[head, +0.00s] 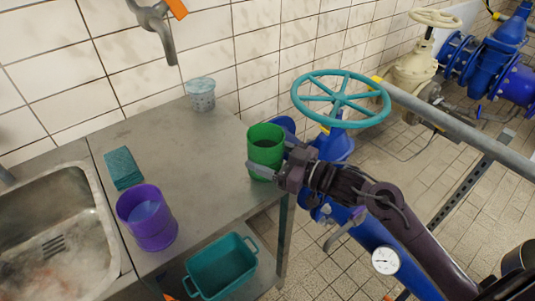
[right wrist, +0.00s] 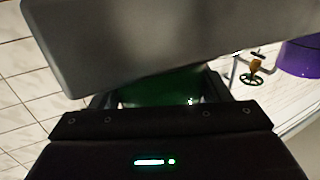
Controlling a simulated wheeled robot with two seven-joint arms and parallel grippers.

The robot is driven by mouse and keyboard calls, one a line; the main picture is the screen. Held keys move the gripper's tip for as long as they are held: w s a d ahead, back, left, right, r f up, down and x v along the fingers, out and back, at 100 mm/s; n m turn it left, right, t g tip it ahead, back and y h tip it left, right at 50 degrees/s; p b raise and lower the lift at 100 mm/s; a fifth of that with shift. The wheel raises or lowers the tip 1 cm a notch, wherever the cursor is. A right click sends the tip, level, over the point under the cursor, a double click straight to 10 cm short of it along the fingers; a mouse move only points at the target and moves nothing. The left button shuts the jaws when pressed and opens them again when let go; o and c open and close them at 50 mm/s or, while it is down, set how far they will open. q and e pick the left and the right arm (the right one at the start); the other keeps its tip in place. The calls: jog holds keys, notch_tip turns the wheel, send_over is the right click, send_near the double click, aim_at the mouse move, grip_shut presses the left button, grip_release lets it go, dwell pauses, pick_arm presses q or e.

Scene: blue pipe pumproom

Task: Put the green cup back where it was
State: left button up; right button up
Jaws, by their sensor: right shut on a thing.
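The green cup (head: 265,146) is upright at the right edge of the grey metal counter in the head view. My right gripper (head: 264,157) is shut on it, reaching in from the right with its fingers around the cup's side. Whether the cup's base touches the counter or is held just above it, I cannot tell. In the right wrist view the dark green cup (right wrist: 165,88) shows between the fingers, mostly hidden by a grey finger. My left gripper is not in view.
A purple cup (head: 148,219), a teal sponge (head: 123,168) and a speckled lidded cup (head: 201,95) stand on the counter (head: 195,160). The sink (head: 50,235) is at left. A teal crate (head: 220,268) sits below the counter. A teal valve wheel (head: 340,98) is close behind my right gripper.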

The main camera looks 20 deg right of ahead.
jog(key=shift+f, duration=0.15)
jog(key=o, duration=1.3)
jog(key=shift+c, duration=0.2)
jog(key=shift+s+d, duration=0.1)
jog(key=shift+s, duration=0.05)
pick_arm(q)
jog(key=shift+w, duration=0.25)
pick_arm(e)
jog(key=v, duration=1.1)
jog(key=shift+s+d, duration=0.25)
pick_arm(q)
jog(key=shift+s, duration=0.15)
